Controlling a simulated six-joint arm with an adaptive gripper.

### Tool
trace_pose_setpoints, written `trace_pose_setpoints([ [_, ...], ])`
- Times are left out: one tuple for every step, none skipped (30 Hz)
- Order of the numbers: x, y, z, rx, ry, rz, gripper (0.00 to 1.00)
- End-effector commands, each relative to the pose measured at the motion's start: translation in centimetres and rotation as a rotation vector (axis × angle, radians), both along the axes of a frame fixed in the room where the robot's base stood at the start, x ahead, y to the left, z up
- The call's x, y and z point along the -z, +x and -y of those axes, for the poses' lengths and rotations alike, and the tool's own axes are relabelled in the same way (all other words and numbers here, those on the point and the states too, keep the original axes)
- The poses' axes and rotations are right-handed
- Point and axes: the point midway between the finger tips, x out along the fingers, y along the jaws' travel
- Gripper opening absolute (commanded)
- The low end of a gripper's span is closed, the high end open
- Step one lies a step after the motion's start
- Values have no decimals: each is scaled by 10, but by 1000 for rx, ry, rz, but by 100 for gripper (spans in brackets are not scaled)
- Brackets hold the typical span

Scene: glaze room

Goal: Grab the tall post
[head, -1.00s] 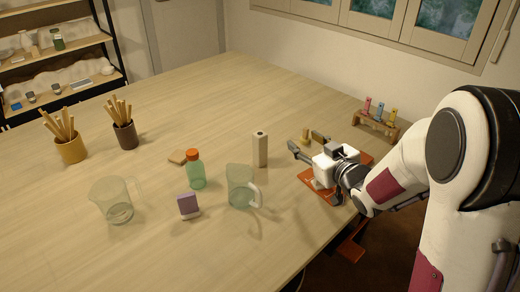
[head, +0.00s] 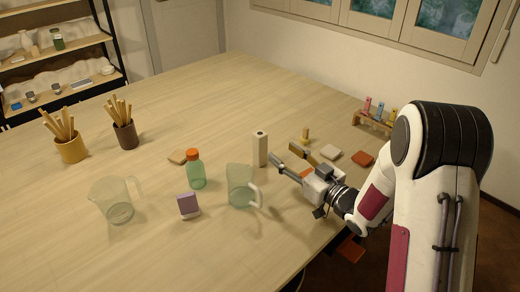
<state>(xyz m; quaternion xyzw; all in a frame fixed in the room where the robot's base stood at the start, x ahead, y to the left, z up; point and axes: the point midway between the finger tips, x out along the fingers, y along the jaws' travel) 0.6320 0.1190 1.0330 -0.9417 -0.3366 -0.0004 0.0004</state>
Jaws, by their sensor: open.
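The tall post (head: 260,150) is a pale, cream upright block with a dark hole in its top. It stands on the table near the middle of the head view, behind the clear pitcher. My gripper (head: 287,156) is open and empty. Its fingers point left toward the post, with the fingertips a short way to the post's right. They appear apart from it. The post is fully in view.
A clear pitcher (head: 240,187) stands just in front of the post. A green bottle with an orange cap (head: 195,170) is to the left. A small wooden peg piece (head: 305,136) stands behind my gripper.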

Motion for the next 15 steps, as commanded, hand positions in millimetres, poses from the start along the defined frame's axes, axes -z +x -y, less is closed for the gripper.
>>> trace_pose_setpoints([
  [0, 0, 0, 0, 0, 0, 44],
  [0, 0, 0, 0, 0, 0, 44],
  [0, 1, -1, 0, -1, 1, 44],
  [0, 2, -2, -1, -1, 1, 44],
  [0, 3, -3, -1, -1, 1, 44],
  [0, 5, -5, -2, -1, 1, 44],
  [0, 6, -6, -2, -1, 1, 44],
  [0, 8, -8, -2, -1, 0, 44],
  [0, 11, -10, -2, -2, 0, 44],
  [0, 14, -12, -2, -2, 0, 44],
  [0, 17, -14, -1, -2, 0, 44],
  [0, 20, -18, -2, -2, 1, 44],
  [0, 23, -21, -2, -2, 1, 44],
  [0, 26, -23, -2, -2, 0, 44],
  [1, 30, -25, -1, -3, 0, 44],
])
